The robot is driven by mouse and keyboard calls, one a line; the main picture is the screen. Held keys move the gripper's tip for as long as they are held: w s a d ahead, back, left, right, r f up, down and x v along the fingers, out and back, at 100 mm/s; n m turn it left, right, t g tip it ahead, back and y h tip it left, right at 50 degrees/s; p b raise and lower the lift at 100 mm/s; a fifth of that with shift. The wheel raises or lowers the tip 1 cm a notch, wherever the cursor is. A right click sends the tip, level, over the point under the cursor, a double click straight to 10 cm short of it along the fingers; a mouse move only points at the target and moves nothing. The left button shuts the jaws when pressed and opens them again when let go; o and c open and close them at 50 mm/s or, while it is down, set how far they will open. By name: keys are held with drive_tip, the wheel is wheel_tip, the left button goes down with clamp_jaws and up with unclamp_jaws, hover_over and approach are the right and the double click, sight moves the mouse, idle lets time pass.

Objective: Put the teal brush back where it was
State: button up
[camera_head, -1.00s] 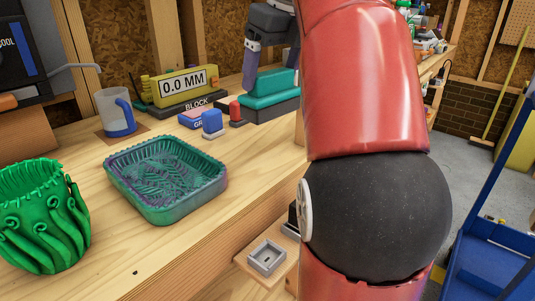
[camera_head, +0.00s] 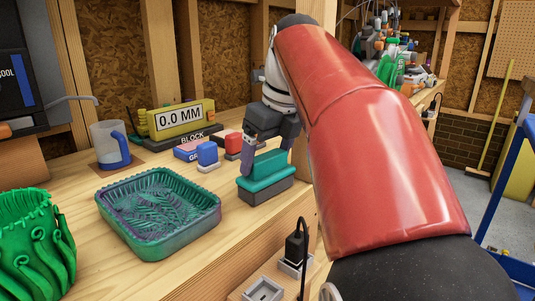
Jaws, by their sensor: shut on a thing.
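The teal brush (camera_head: 268,171) has a teal top on a dark grey base, and it is at the right part of the wooden bench near its edge. My gripper (camera_head: 256,158) comes down on it from behind and is shut on its teal top. One finger shows at the brush's left end; the other is partly hidden. I cannot tell whether the base touches the bench. Left of and behind the brush stand a small red-topped block (camera_head: 233,141) and a small blue-topped block (camera_head: 207,153).
A plug and cable (camera_head: 297,245) sit at the front right. Bare bench lies between tray and brush.

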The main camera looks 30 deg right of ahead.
sight(277, 175)
drive_tip(key=shift+f, duration=0.1)
drive_tip(key=shift+f, duration=0.15)
drive_tip(key=o, duration=0.8)
drive_tip(key=shift+f+b, duration=0.1)
drive_tip(key=shift+b, duration=0.45)
drive_tip(key=p+v, duration=0.2)
drive_tip(key=v, duration=0.6)
drive_tip(key=shift+d, duration=0.15)
